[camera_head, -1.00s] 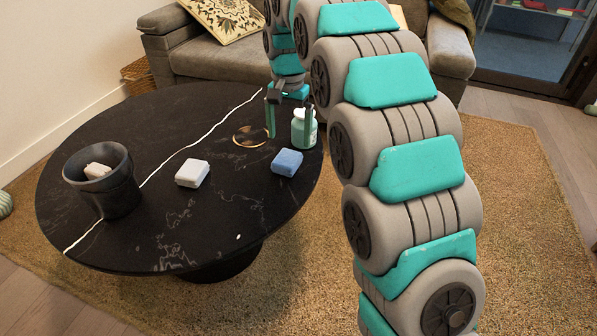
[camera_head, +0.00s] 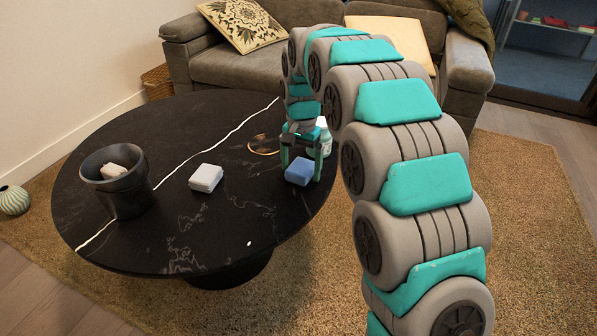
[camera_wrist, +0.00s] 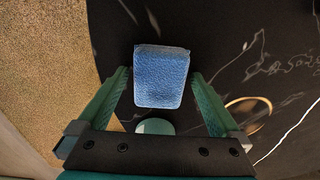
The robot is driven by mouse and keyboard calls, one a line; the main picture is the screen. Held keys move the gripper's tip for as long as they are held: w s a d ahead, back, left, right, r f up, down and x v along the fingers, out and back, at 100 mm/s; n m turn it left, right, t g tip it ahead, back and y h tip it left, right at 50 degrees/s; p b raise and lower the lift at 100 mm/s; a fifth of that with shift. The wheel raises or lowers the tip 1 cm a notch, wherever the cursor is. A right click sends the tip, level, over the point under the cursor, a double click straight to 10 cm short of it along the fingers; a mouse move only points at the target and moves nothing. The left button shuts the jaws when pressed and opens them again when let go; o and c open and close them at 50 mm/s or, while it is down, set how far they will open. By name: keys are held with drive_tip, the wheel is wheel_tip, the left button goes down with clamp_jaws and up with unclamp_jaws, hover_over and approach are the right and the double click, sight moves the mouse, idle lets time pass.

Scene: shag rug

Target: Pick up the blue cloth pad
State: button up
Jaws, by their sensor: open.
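The blue cloth pad (camera_head: 299,171) lies on the black round table (camera_head: 215,225) near its right edge. In the wrist view the blue cloth pad (camera_wrist: 161,77) sits ahead of and between the fingers, with dark table showing on both sides of it. My gripper (camera_head: 302,170) is open, with its fingers pointing down around the pad in the head view. In the wrist view my gripper (camera_wrist: 160,85) has a finger on each side, apart from the pad. I cannot tell the exact height of the fingertips above the table.
A bottle (camera_head: 321,139) with a pale green body stands close behind my gripper. A white pad (camera_head: 206,178) lies to the left. A dark bucket (camera_head: 118,185) holding a white item (camera_head: 113,171) stands at the table's left. A gold ring (camera_wrist: 248,104) lies nearby.

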sight(301, 166)
drive_tip(key=c, duration=1.3)
drive_tip(key=shift+r, duration=0.15)
drive_tip(key=shift+r, duration=1.65)
drive_tip(key=s+d+r, duration=0.1)
drive_tip(key=s+d, duration=0.2)
drive_tip(key=s, duration=1.3)
drive_tip(key=shift+r+p, duration=0.25)
drive_tip(key=shift+p, duration=0.1)
drive_tip(key=shift+w, duration=0.1)
